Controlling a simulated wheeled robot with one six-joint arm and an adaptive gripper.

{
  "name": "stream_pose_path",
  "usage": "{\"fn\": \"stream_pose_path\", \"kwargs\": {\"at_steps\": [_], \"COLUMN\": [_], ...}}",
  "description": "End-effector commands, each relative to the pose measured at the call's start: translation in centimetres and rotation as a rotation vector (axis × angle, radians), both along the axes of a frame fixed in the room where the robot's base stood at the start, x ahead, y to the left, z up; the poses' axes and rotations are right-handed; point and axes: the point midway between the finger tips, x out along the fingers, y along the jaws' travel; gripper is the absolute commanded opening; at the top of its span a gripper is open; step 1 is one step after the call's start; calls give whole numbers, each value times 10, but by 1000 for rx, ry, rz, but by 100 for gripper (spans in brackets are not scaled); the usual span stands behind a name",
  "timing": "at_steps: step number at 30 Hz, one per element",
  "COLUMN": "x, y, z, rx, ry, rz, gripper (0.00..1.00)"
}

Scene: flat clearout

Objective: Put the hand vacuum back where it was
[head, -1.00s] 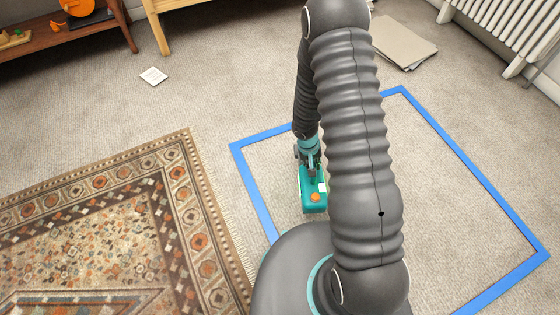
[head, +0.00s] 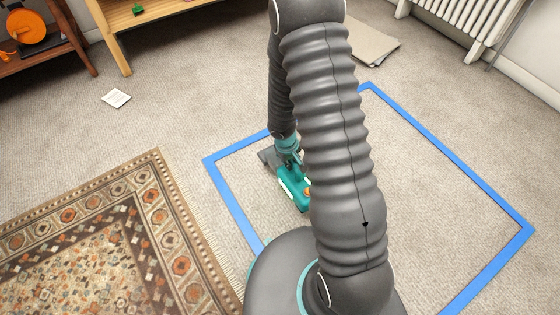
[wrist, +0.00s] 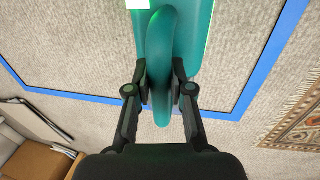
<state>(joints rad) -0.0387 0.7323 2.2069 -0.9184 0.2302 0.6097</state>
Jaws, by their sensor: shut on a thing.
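The hand vacuum (head: 294,190) is teal with an orange button and a dark grey nozzle. In the head view it is inside the blue taped outline, partly hidden behind my arm. My gripper (head: 287,152) is at its handle. In the wrist view my gripper (wrist: 158,92) is shut on the teal handle (wrist: 160,45), one finger on each side. I cannot tell whether the vacuum touches the carpet. The blue outline (head: 450,161) lies flat on the carpet around my base.
A patterned rug (head: 150,230) lies at the left. A white paper (head: 116,98) lies on the carpet beyond it. A wooden shelf (head: 150,18) and a dark bench (head: 40,60) stand at the back left. Flat cardboard (head: 372,42) lies near the radiator (head: 465,25). Carpet inside the outline's right side is clear.

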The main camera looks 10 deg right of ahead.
Motion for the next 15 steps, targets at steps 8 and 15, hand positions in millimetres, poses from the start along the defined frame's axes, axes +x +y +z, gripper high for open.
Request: {"fn": "stream_pose_path", "kwargs": {"at_steps": [8,15], "x": [41,72], "y": [9,16], "z": [-22,-42], "rx": [0,0], "ry": [-1,-2], "rz": [-1,-3], "gripper": [0,0]}}
